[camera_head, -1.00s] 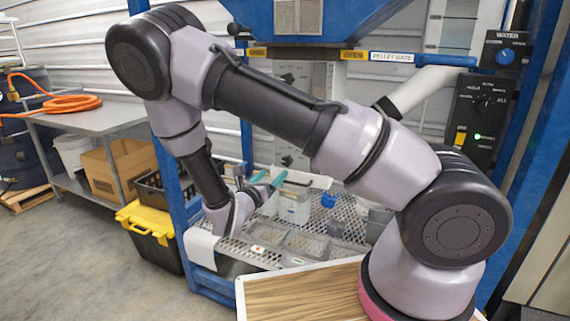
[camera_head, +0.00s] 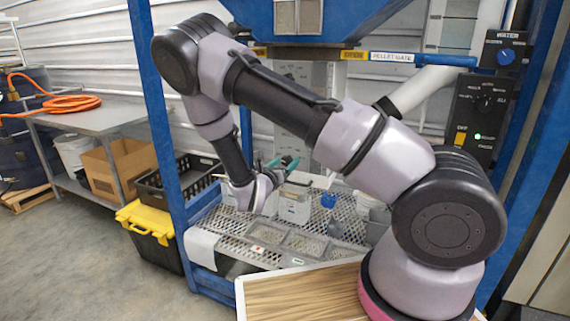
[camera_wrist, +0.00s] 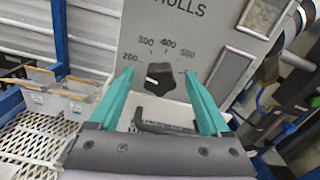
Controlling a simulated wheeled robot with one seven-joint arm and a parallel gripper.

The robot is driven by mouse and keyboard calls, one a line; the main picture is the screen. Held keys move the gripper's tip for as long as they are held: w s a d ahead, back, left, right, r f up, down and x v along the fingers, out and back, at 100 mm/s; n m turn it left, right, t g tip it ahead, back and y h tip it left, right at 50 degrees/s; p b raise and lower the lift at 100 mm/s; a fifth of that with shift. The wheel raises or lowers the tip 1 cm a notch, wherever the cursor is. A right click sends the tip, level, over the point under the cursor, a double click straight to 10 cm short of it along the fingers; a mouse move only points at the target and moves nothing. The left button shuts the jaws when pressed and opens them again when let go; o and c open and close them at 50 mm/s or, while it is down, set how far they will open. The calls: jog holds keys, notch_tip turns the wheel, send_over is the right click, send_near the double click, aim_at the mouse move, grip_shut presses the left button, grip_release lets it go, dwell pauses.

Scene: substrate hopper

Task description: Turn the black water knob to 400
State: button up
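A black knob (camera_wrist: 160,78) sits on a grey panel (camera_wrist: 185,30) in the wrist view, under lettering that reads HULLS. Marks 200, 300, 400 and 500 arc above it. Its white pointer faces left, near and a little below the 200 mark. No WATER label shows beside this knob. My gripper (camera_wrist: 158,74) is open, its two teal fingers on either side of the knob in the picture. I cannot tell how far the fingertips are from the panel. In the head view my gripper (camera_head: 286,163) is in front of the lower part of the grey panel.
A box labelled WATER with a blue knob (camera_head: 505,56) is at upper right. Below it, a dark control box carries another black knob (camera_head: 486,102). A mesh table (camera_head: 235,222) with trays and containers lies below my gripper. A blue post (camera_head: 168,130) stands left of my forearm.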

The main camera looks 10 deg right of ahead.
grip_shut()
jog(key=shift+m, duration=0.3)
jog(key=m, duration=0.3)
jog(key=shift+m, duration=0.4)
jog(key=m, duration=0.3)
jog(key=shift+f+m, duration=0.1)
jog(key=shift+m, duration=0.2)
jog(key=m, duration=0.4)
jog(key=shift+s, duration=0.1)
jog(key=shift+m, duration=1.8)
